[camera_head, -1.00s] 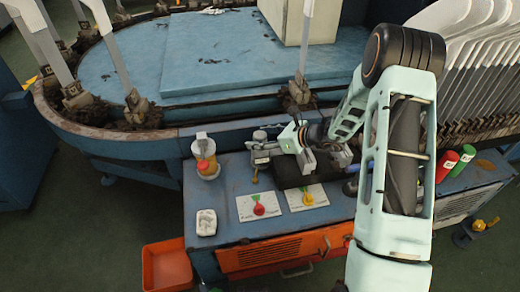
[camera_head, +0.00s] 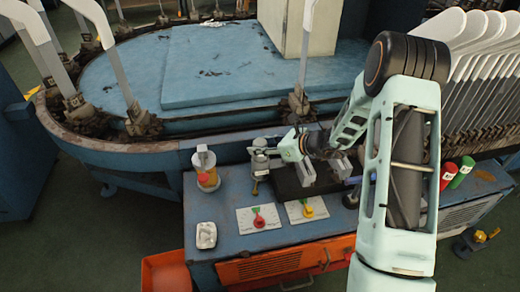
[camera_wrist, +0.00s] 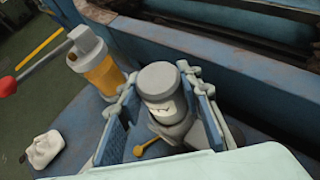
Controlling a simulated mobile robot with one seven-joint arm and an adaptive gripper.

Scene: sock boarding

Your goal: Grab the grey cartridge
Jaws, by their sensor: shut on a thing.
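The grey cartridge (camera_wrist: 160,84) is a short upright cylinder with a darker cap and a pale label. It stands between the two fingers of my gripper (camera_wrist: 162,90) in the wrist view, above a grey mount with a small brass lever (camera_wrist: 146,147). My gripper is shut on it from both sides. In the head view the grey cartridge (camera_head: 260,144) is small, at the back left of the bench, with my gripper (camera_head: 274,151) reaching it from the right. The cartridge's lower end is partly hidden.
An amber-bodied unit (camera_head: 207,172) stands left of the cartridge. A white crumpled item (camera_head: 206,236) and two dial plates (camera_head: 257,219) lie on the front of the blue bench. Red (camera_head: 447,176) and green (camera_head: 462,172) cylinders are at right. The large blue machine (camera_head: 140,154) borders the back.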

